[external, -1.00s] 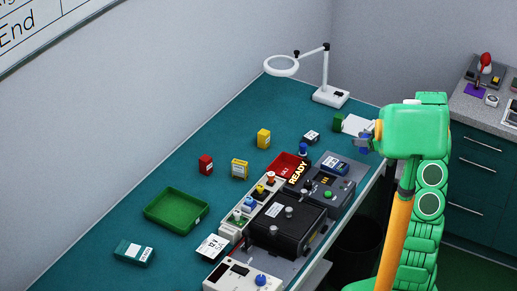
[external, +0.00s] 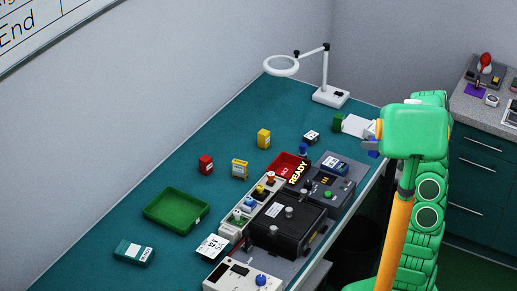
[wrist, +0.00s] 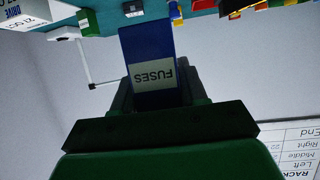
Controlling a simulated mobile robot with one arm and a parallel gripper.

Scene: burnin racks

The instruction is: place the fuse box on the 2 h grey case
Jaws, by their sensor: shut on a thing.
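My gripper (external: 370,147) is shut on the blue fuse box (wrist: 150,50). In the wrist view the box stands between the jaws with its white FUSES label upside down. A grey case (external: 345,186) with a green button and a small yellow marking lies at the table's right edge, left of and below my gripper. A blue labelled box (external: 334,165) lies on its far part. I cannot read whether the case is marked 2 h.
A black case (external: 270,238) and a control strip are beside the grey case. A red tray (external: 287,166), a READY sign (external: 297,172), a green tray (external: 172,211) and small red and yellow boxes are further left. A lamp (external: 328,80) stands behind.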

